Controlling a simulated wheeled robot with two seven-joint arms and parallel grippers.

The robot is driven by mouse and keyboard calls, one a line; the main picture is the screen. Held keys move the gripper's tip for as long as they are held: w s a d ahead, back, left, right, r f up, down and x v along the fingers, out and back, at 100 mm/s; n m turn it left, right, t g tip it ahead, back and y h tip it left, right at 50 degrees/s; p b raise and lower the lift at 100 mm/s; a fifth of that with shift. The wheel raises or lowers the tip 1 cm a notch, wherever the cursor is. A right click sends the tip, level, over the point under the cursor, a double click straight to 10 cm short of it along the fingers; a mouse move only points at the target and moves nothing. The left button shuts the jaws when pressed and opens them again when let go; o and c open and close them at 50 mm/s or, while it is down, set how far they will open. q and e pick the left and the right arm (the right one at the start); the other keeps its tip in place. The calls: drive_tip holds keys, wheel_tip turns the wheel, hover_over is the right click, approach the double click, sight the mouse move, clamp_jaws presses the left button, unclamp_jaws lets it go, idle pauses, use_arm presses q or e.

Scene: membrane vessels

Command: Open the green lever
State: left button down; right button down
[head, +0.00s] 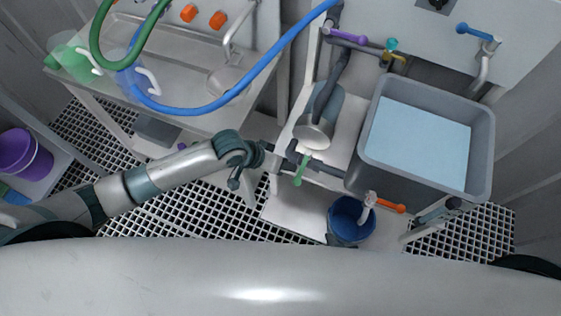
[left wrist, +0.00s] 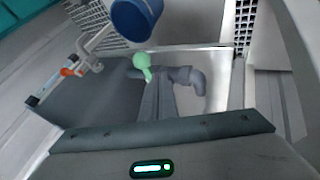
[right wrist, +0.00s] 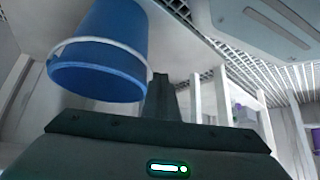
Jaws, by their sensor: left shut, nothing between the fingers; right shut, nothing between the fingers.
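The green lever (head: 301,170) sits on a dark grey pipe fitting below the grey cylindrical vessel (head: 314,133). In the left wrist view its rounded green end (left wrist: 143,62) shows just beyond the fingertips. My left gripper (head: 274,165) is just left of the lever in the head view. Its fingers (left wrist: 159,85) are shut and empty; whether they touch the lever is unclear. My right gripper (right wrist: 160,85) is shut and empty, its fingers in front of a blue bucket (right wrist: 100,50). I cannot make out the right gripper in the head view.
The blue bucket also shows below the fitting (head: 348,238), near an orange lever (head: 390,206). A grey tub (head: 483,150) of pale blue liquid stands right. Purple (head: 348,37) and blue (head: 474,29) levers are behind. A sink bench (head: 190,120) with hoses stands left.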

use_arm(q)
drive_tip(key=shift+w+d+f, duration=0.1)
drive_tip(key=shift+d+f, duration=0.1)
drive_tip(key=shift+f, duration=0.1)
idle(0.4)
